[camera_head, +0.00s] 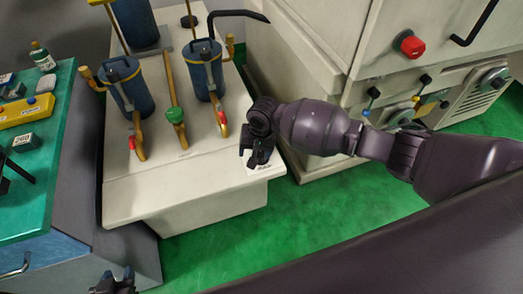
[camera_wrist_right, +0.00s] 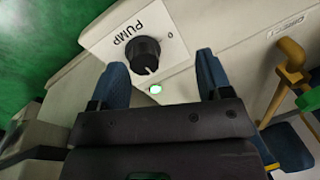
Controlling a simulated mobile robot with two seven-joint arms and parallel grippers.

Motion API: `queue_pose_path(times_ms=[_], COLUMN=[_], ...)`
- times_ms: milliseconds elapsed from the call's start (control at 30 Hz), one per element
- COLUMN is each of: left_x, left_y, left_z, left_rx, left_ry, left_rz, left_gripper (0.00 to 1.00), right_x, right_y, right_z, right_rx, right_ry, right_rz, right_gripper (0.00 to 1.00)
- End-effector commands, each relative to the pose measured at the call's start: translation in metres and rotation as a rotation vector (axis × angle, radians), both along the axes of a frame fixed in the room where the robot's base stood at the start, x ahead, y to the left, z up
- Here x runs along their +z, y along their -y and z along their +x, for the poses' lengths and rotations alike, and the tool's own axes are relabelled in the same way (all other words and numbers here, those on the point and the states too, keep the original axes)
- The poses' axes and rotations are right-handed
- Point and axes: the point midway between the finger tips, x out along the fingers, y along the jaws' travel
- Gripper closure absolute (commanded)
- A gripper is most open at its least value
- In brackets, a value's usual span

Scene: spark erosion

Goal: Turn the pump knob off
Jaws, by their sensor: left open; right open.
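The pump knob (camera_wrist_right: 145,55) is a black round knob on a white plate (camera_wrist_right: 107,45) lettered PUMP, with a 0 mark beside it. Its white pointer line points away from the 0, toward a lit green lamp (camera_wrist_right: 155,88). My right gripper (camera_wrist_right: 162,63) is open, its two blue fingers apart with the knob just beyond their tips, not gripped. In the head view the right gripper (camera_head: 258,150) is over the pale tank unit's (camera_head: 190,190) front right corner and hides the knob. My left gripper (camera_head: 115,284) is partly in view at the bottom edge, away from the unit.
Blue filter canisters (camera_head: 132,92) with yellow pipes and a green-handled valve (camera_head: 176,115) stand on the unit. A green-topped bench (camera_head: 45,185) is at left. A large machine with a red button (camera_head: 409,44) stands at right. Green floor (camera_head: 320,210) is clear between.

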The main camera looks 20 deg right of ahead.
Motion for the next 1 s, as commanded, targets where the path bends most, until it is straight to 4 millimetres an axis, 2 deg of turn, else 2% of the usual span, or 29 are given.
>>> queue_pose_path(times_ms=[33,200,367,467,800,1000], left_x=[0.002,0.005,0.006,0.004,-0.012,-0.021], left_y=[0.0,0.0,0.0,0.0,0.001,0.0], left_z=[0.0,0.002,0.003,0.004,0.002,0.0], left_rx=[0.0,0.0,-0.001,-0.002,-0.003,-0.003], left_ry=[0.001,0.005,0.008,0.009,-0.001,-0.011], left_rz=[0.0,0.0,0.0,0.0,0.001,0.001], left_gripper=[0.57,0.57,0.57,0.57,0.57,0.57], right_x=[0.013,0.035,0.039,0.031,-0.027,-0.053], right_y=[0.008,0.025,0.031,0.031,0.03,0.031], right_z=[0.011,0.028,0.033,0.033,0.032,0.033], right_rx=[-0.028,-0.107,-0.137,-0.138,-0.136,-0.137], right_ry=[-0.015,-0.067,-0.085,-0.087,-0.086,-0.085], right_rz=[-0.037,-0.116,-0.143,-0.143,-0.142,-0.143], right_gripper=[0.28,0.28,0.28,0.28,0.28,0.28])
